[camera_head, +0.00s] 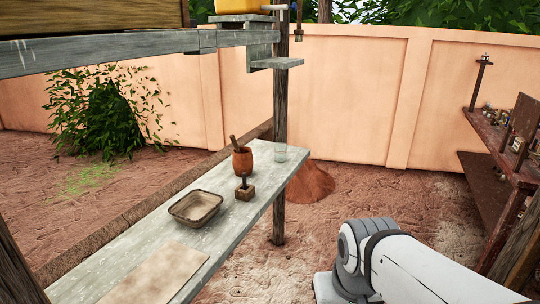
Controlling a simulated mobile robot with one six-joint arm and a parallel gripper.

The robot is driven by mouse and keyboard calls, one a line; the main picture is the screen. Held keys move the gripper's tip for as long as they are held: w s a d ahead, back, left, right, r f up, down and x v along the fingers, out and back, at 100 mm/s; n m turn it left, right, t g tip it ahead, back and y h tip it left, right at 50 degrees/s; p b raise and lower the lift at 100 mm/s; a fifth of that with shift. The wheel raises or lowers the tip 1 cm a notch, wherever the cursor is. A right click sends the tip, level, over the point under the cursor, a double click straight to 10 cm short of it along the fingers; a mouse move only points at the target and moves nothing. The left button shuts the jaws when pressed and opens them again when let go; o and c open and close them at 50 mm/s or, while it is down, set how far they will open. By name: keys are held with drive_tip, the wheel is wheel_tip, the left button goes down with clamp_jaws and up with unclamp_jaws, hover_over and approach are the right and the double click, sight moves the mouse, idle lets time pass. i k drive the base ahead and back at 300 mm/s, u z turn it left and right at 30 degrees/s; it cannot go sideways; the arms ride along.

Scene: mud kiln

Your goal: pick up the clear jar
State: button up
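The clear jar (281,153) stands upright near the far end of a grey plank table (236,222). It is small and see-through, just right of an orange-brown clay pot (242,160) with a stick or handle leaning out of it. The jar and pot look close together; I cannot tell whether they touch. My white and grey arm shows at the lower right, to the right of the table and apart from the jar. My gripper is outside the picture.
A small block with an upright peg (245,190) and a shallow tray (196,207) stand on the table, nearer than the jar. A flat board (155,274) lies at the near end. A wooden post (280,120) rises behind the jar. Cluttered shelves (503,147) stand right.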

sight(281, 152)
drive_tip(key=z, duration=0.35)
drive_tip(key=k, duration=1.25)
drive_tip(key=z, duration=0.75)
drive_tip(key=i, duration=1.45)
drive_tip(key=u, duration=0.25)
drive_tip(key=i, duration=1.5)
drive_tip(key=u, duration=1.3)
drive_tip(key=i, duration=1.25)
drive_tip(key=u, duration=0.85)
drive_tip(key=k, duration=0.7)
